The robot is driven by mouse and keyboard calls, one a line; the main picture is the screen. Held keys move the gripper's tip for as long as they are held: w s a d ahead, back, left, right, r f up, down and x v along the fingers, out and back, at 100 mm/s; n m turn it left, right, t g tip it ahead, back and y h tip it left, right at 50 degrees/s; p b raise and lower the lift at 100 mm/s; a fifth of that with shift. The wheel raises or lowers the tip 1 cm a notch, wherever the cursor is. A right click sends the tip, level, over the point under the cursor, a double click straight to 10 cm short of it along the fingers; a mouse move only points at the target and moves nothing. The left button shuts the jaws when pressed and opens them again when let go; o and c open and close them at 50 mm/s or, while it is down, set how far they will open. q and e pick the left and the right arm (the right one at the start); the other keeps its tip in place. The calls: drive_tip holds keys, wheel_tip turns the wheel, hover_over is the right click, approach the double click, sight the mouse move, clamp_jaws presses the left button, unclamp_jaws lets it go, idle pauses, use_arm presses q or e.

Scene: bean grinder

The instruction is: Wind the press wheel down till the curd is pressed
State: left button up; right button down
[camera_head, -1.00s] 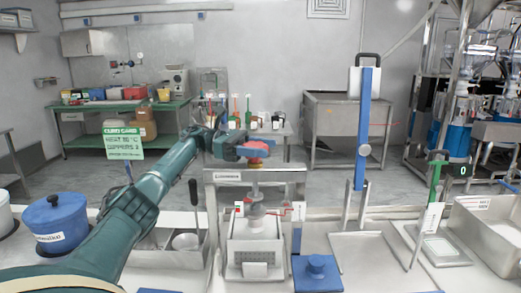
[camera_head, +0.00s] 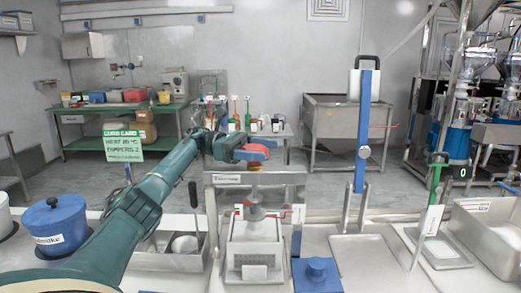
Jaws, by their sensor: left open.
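The curd press stands at the front middle, with a metal crossbar frame (camera_head: 222,179), a central screw and a white perforated box (camera_head: 240,258) below. The curd inside the box cannot be made out. A red wheel (camera_head: 258,147) shows above the crossbar, over the screw. My left gripper (camera_head: 250,155) is at the wheel, its blue jaws open around or just beside the red part. Whether they touch it cannot be told. My right gripper is not in view.
A blue pot (camera_head: 55,224) stands left of my arm. A metal tray with a white cup (camera_head: 185,244) is left of the press. A blue lidded block (camera_head: 317,273) and a tall blue lever stand (camera_head: 363,130) are to its right.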

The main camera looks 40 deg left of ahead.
sight(261, 148)
use_arm(q)
wheel_tip(261, 148, up, 10)
idle(0.5)
